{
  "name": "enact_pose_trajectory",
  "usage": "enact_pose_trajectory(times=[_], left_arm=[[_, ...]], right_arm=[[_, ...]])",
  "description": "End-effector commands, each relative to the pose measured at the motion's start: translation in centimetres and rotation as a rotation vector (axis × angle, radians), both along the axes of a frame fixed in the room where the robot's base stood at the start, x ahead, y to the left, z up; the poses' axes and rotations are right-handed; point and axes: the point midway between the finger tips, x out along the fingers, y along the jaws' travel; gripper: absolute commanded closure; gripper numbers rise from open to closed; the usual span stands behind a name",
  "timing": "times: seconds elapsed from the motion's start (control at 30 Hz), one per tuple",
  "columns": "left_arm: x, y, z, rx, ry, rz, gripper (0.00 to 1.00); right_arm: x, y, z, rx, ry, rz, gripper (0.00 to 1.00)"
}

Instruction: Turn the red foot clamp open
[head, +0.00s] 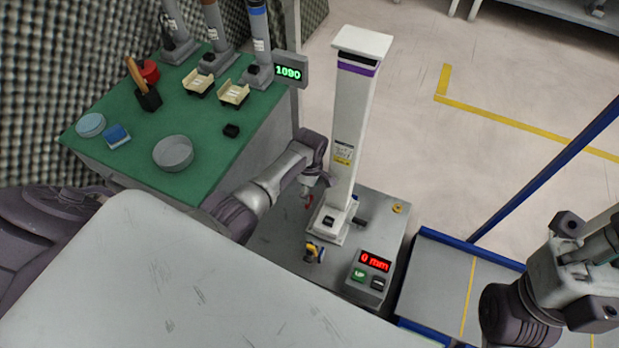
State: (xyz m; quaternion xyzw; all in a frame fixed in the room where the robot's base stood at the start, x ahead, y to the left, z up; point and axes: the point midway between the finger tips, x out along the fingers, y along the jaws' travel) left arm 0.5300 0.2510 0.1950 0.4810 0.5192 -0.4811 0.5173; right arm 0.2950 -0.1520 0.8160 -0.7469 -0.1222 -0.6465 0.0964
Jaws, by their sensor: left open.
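A white column (352,125) with a purple band stands upright on a grey base plate (377,240). The red foot clamp (308,202) shows as a small red piece at the left of the column's foot. My left gripper (312,191) is open just above and beside it, partly covering it. I cannot tell whether the fingers touch the clamp, or how far it is turned. My right arm shows at the right edge, but its fingers are out of the picture.
A control box (371,276) reading "0 mm" stands on the plate's front right. A yellow and black knob (315,252) sits in front of the column. A green bench (215,155) with a grey dish (173,153) is at left. A blue-edged platform (440,285) lies right.

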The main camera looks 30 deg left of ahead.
Motion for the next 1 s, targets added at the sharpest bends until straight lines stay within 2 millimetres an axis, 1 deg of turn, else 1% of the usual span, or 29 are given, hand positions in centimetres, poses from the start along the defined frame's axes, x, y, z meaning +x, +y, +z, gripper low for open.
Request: enact_pose_trajectory(times=[0.03, 0.2, 0.37, 0.53, 1.0], left_arm=[[0.1, 0.0, 1.0, -0.001, -0.005, -0.001, 0.40], [0.1, 0.0, 3.5, 0.000, -0.003, 0.000, 0.40], [0.0, 0.1, 5.0, 0.001, -0.001, 0.000, 0.40], [0.0, 0.1, 5.5, 0.001, 0.000, 0.001, 0.40], [0.0, 0.1, 5.5, 0.001, 0.000, 0.000, 0.40]], right_arm=[[0.0, 0.0, 0.0, 0.000, 0.000, 0.000, 1.00], [0.0, 0.0, 0.0, 0.000, 0.000, 0.000, 1.00], [0.0, 0.0, 0.0, 0.000, 0.000, 0.000, 1.00], [0.0, 0.0, 0.0, 0.000, 0.000, 0.000, 1.00], [0.0, 0.0, 0.0, 0.000, 0.000, 0.000, 1.00]])
